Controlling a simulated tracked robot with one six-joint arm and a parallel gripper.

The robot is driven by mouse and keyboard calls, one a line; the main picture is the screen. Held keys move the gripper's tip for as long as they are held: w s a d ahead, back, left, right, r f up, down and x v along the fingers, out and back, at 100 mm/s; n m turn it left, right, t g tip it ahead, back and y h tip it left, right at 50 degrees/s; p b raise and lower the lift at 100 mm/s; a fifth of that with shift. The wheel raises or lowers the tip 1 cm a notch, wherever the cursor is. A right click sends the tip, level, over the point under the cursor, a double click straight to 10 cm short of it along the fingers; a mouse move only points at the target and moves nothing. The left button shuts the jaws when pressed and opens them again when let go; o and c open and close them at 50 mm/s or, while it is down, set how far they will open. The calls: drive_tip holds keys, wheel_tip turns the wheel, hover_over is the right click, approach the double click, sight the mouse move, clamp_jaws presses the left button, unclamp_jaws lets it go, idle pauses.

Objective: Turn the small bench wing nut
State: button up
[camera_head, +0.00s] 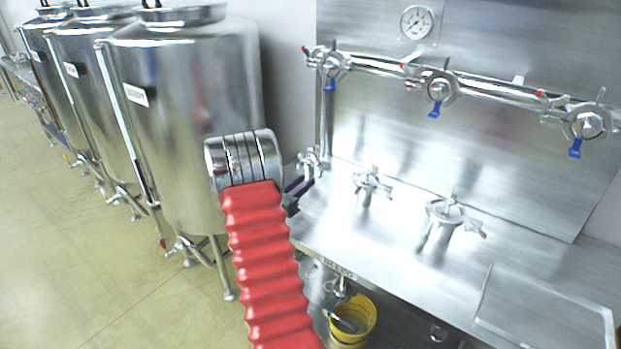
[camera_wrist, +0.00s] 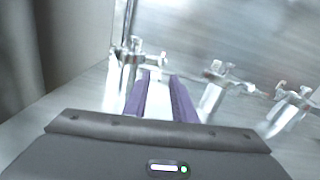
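Three clamp fittings stand on the steel bench: a left one (camera_head: 311,161), a middle one (camera_head: 371,182) and a right one (camera_head: 447,213). I cannot tell from a label which is the small one; the left and middle ones look smaller than the right. The wrist view shows the left fitting (camera_wrist: 128,62) ahead and to the left, the middle fitting (camera_wrist: 222,78) and the right fitting (camera_wrist: 290,108). My gripper (camera_wrist: 161,78) has two purple fingers apart with nothing between them. In the head view my gripper (camera_head: 304,184) is close to the left fitting; contact is unclear.
A pipe (camera_head: 500,91) with several clamps and blue-tipped handles runs along the back wall under a gauge (camera_head: 417,22). Tall steel tanks (camera_head: 190,110) stand left of the bench. A yellow bucket (camera_head: 366,318) is below the bench front. A shallow tray (camera_head: 560,312) is at right.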

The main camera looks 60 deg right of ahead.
drive_tip(key=a, duration=0.4)
drive_tip(key=w+a, duration=0.1)
drive_tip(key=a, duration=0.1)
drive_tip(key=shift+w+a, duration=0.1)
drive_tip(key=shift+a, duration=0.25)
drive_tip(key=shift+a+r+m, duration=0.3)
drive_tip(key=shift+r, duration=0.15)
drive_tip(key=s+a+r+m+g+y, duration=0.1)
drive_tip(key=s+a+r+m+y, duration=0.2)
drive_tip(key=a, duration=0.4)
drive_tip(key=s+a+r+m+g+y, duration=0.1)
drive_tip(key=a+r+m+y, duration=0.1)
drive_tip(key=a+r+m, duration=0.4)
drive_tip(key=s+a+r+m+t+y, duration=0.1)
drive_tip(key=a+m+t+y, duration=0.3)
drive_tip(key=a, duration=1.6)
drive_tip(key=s+a+r+m+t+y, duration=0.2)
drive_tip(key=a+t+y, duration=0.4)
drive_tip(key=a, duration=1.5)
drive_tip(key=s+m+y, duration=0.1)
drive_tip(key=y, duration=0.1)
drive_tip(key=shift+s+a+r+m+y, duration=0.15)
drive_tip(key=shift+s+r+m+y, duration=0.1)
drive_tip(key=shift+m+y, duration=0.15)
